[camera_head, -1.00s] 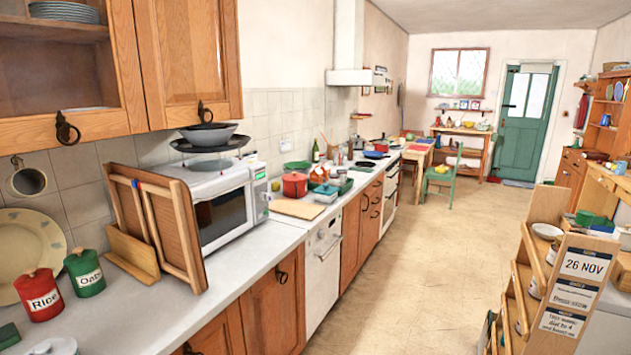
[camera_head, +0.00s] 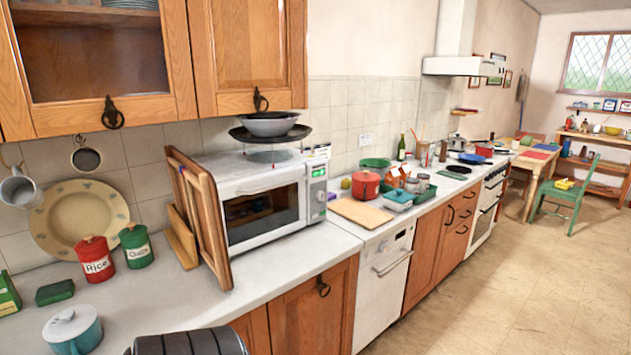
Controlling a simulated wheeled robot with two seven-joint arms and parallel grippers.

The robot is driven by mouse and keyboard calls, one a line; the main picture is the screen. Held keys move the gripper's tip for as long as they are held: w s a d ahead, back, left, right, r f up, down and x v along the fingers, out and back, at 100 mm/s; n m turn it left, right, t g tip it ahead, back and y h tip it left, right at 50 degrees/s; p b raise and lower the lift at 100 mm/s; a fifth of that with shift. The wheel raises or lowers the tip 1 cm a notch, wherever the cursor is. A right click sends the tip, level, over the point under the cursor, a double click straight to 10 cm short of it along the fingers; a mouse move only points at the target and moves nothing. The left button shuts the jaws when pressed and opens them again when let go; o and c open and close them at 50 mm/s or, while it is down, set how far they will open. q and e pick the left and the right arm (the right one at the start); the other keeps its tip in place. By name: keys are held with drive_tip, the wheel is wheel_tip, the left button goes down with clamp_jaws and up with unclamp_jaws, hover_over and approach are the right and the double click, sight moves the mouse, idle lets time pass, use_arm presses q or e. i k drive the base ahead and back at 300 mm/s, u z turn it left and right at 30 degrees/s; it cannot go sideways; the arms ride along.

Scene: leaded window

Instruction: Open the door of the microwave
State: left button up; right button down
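The white microwave (camera_head: 266,190) stands on the grey-white counter against the tiled wall. Its door (camera_head: 262,210), with a dark window, faces the room and looks shut. The control panel (camera_head: 317,195) with a green display is on its right side. A wooden board or rack (camera_head: 205,220) stands upright at its left side and hides part of that side. Neither of my grippers shows in this view.
The counter before the microwave is clear, with floor (camera_head: 480,300) to the right.

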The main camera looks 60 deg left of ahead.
sight(251, 222)
drive_tip(key=u, duration=0.45)
drive_tip(key=i, duration=0.95)
drive_tip(key=u, duration=0.75)
